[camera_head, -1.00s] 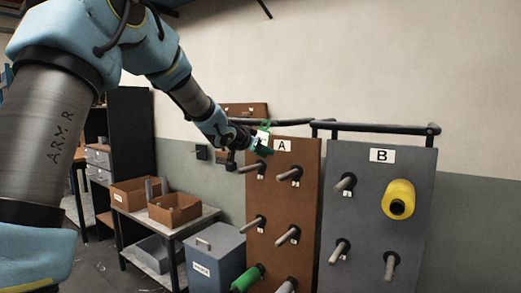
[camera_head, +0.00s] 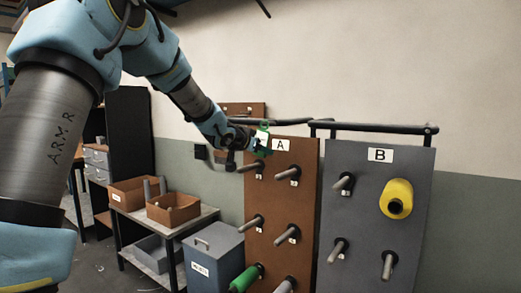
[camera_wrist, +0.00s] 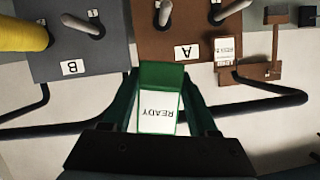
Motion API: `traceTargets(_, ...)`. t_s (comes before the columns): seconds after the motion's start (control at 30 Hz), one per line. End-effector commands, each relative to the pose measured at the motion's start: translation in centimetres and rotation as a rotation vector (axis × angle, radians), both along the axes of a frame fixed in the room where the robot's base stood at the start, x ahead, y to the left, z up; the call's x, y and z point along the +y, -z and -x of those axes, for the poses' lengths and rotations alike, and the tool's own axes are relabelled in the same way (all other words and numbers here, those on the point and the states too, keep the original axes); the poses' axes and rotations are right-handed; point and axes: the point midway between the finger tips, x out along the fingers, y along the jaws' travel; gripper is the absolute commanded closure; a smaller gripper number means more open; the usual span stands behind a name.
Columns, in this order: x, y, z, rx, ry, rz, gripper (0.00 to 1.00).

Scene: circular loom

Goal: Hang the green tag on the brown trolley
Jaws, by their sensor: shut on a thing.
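The green tag (camera_wrist: 160,76) has a white face reading READY, upside down in the wrist view. My gripper (camera_wrist: 160,85) is shut on it, a finger on each side. In the head view my gripper (camera_head: 262,147) and the small green tag (camera_head: 263,131) are at the upper left corner of the brown trolley (camera_head: 270,205), which is labelled A. In the wrist view the brown trolley's panel (camera_wrist: 155,48) lies just beyond the tag. Its dark top rail (camera_wrist: 270,103) runs out to the right of the tag. Whether the tag touches the trolley cannot be told.
A grey trolley (camera_head: 365,245) labelled B, with a yellow spool (camera_head: 397,198), stands to the right. Bare pegs stick out of both panels. A green spool (camera_head: 246,279) sits low on the brown one. A bench (camera_head: 195,222) with brown bins and a grey box (camera_head: 214,258) stand left.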

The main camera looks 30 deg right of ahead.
Motion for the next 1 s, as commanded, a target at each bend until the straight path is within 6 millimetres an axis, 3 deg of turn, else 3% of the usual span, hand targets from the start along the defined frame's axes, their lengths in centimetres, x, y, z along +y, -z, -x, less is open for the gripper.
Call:
traceTargets(0.03,0.1,0.2,0.0,0.003,-0.001,-0.003,1.00)
traceTargets(0.07,0.1,0.2,0.0,0.003,-0.001,-0.003,0.40)
traceTargets(0.37,0.1,0.2,0.0,0.003,-0.001,-0.003,0.06)
traceTargets(0.67,0.3,0.0,0.1,0.001,-0.001,-0.003,0.06)
traceTargets(1.0,2.8,-0.9,1.7,0.001,-0.002,-0.003,0.06)
